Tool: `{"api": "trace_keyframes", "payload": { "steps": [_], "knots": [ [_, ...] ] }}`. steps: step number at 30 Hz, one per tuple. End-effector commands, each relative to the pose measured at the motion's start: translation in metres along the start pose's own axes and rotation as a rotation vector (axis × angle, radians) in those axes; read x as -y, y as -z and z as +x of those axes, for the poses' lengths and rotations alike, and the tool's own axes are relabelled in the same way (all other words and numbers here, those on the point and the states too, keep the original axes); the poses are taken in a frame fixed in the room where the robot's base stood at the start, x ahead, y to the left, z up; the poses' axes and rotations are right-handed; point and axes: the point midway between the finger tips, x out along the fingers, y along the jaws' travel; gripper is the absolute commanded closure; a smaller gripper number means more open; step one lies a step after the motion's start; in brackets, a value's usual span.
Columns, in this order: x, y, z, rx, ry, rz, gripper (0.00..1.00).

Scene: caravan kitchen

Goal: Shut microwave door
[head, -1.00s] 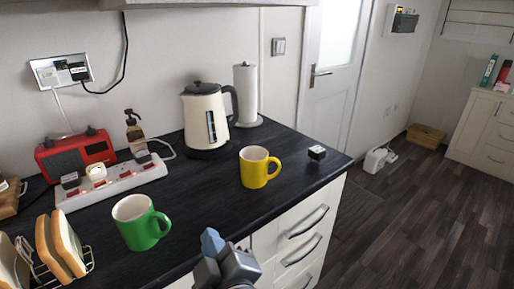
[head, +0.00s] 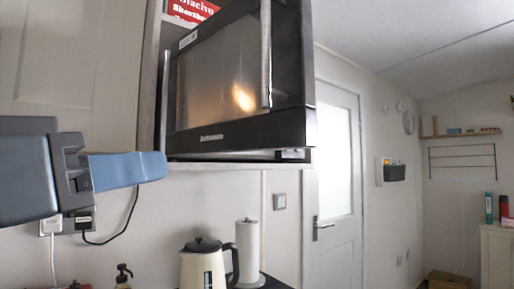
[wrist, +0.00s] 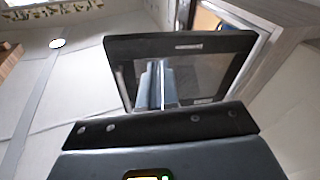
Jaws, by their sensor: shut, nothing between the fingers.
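The microwave (head: 292,155) sits in a wall cabinet above the counter in the head view. Its dark glass door (head: 215,85) has an upright silver handle and appears to stand out from the body, partly open; the exact angle is hard to tell. In the wrist view the black-framed door (wrist: 222,46) stands ahead, with the cabinet beside it on the right. My gripper (head: 163,166) is shut and empty, its blue fingers pointing right just below the door's lower left corner. I cannot tell whether they touch the door. Most of the microwave's inside is hidden.
A cream kettle (head: 203,268) and a paper towel roll (head: 247,250) stand on the counter below. A soap bottle (head: 123,276) is at lower left. A red box (head: 190,10) sits above the microwave. A white room door (head: 335,170) is at the right.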

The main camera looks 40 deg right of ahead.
Motion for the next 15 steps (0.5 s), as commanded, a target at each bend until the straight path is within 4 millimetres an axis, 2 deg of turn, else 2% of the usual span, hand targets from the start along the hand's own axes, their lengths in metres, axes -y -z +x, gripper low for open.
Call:
{"api": "trace_keyframes", "payload": {
  "steps": [1,6,11,15],
  "knots": [
    [-0.012,0.012,-0.005,0.033,-0.030,0.048,1.00],
    [-0.041,0.032,-0.017,0.121,-0.108,0.152,1.00],
    [-0.051,0.037,-0.019,0.152,-0.132,0.185,1.00],
    [-0.053,0.036,-0.006,0.153,-0.135,0.186,1.00]
  ]
}}
